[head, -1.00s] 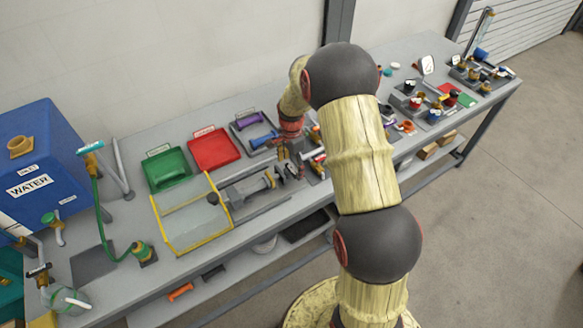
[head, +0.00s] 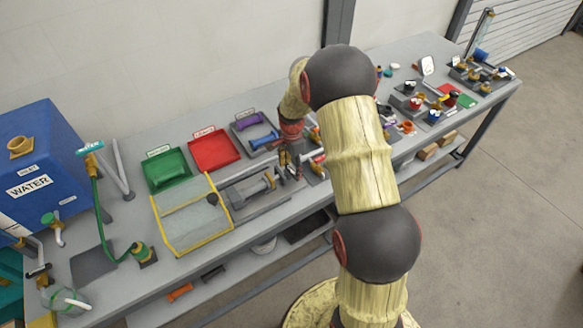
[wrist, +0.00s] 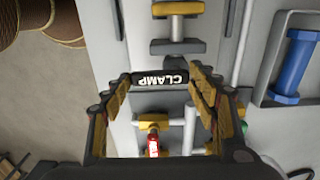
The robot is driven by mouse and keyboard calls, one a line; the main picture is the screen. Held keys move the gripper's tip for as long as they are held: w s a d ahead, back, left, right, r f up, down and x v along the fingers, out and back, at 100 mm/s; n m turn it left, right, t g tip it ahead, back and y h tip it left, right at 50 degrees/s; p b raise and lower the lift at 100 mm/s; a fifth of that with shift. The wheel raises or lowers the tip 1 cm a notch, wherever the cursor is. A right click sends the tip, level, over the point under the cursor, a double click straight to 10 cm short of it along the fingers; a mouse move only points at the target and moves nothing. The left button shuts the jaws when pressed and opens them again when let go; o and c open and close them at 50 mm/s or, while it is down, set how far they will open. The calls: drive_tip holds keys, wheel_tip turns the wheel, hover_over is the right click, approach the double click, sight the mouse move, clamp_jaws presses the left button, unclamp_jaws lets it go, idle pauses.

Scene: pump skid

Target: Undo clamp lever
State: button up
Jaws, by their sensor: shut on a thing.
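The clamp lever (wrist: 160,79) is a short black bar with white CLAMP lettering, lying crosswise in the wrist view. My gripper (wrist: 160,80) has one finger at each end of this bar and is shut on it. In the head view my gripper (head: 291,158) is low over the bench beside the pump parts, small and partly hidden by my arm. The lever itself cannot be made out there.
Red (head: 213,164) and green (head: 150,185) trays and a yellow-edged clear panel (head: 164,240) stand left of my gripper.

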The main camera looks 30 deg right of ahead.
drive_tip(key=shift+c, duration=1.2)
drive_tip(key=shift+d+n, duration=0.1)
drive_tip(key=shift+n, duration=0.2)
drive_tip(key=n, duration=0.3)
drive_tip(key=shift+w+d+n+p, duration=0.1)
drive_tip(key=shift+d+n+p, duration=0.2)
drive_tip(key=shift+d, duration=0.05)
drive_tip(key=n, duration=0.4)
drive_tip(key=shift+w+d+n, duration=0.25)
drive_tip(key=shift+d+n, duration=0.05)
drive_tip(key=shift+d, duration=0.1)
drive_tip(key=n, duration=0.4)
drive_tip(key=shift+w+d+p, duration=0.25)
drive_tip(key=shift+w+p, duration=0.1)
drive_tip(key=shift+w, duration=0.05)
drive_tip(key=shift+w+n, duration=0.25)
drive_tip(key=shift+n, duration=1)
drive_tip(key=shift+w+n, duration=0.2)
drive_tip(key=shift+n, duration=1.05)
drive_tip(key=o, duration=1.1)
drive_tip(key=shift+d, duration=0.1)
